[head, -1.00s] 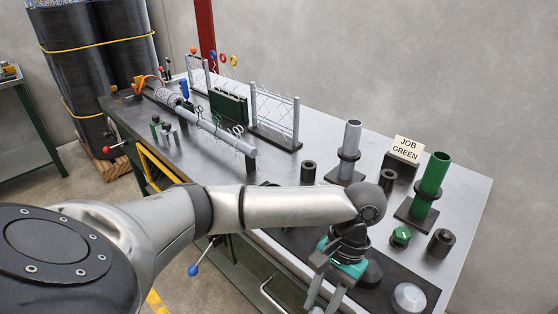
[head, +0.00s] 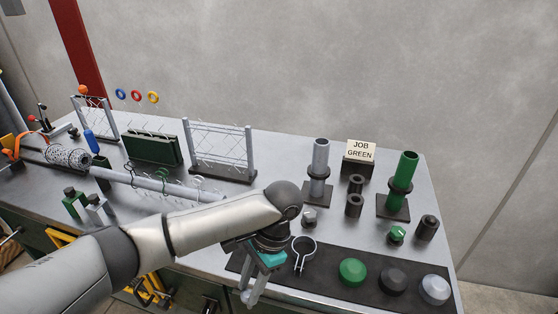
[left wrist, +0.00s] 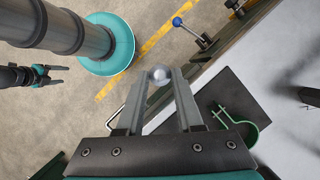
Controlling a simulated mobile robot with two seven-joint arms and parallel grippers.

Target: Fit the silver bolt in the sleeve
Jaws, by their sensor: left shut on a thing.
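My left gripper (head: 254,288) hangs at the front edge of the bench. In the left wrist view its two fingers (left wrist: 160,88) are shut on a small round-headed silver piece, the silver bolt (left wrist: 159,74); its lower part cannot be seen. Dark hollow cylinders that look like sleeves stand on the bench: two by the silver post (head: 355,183) (head: 354,205) and one by the green post (head: 427,228). I cannot tell which one is the task's sleeve. My right gripper (left wrist: 52,76) shows small in the left wrist view, fingers apart and empty.
A dark mat (head: 330,285) at the front holds a grey clamp (head: 303,256) and green, black and silver domes. Silver (head: 319,160) and green (head: 407,166) posts stand behind, with a JOB GREEN sign (head: 360,150). A blue-knobbed lever (left wrist: 178,22) sticks out from the bench front.

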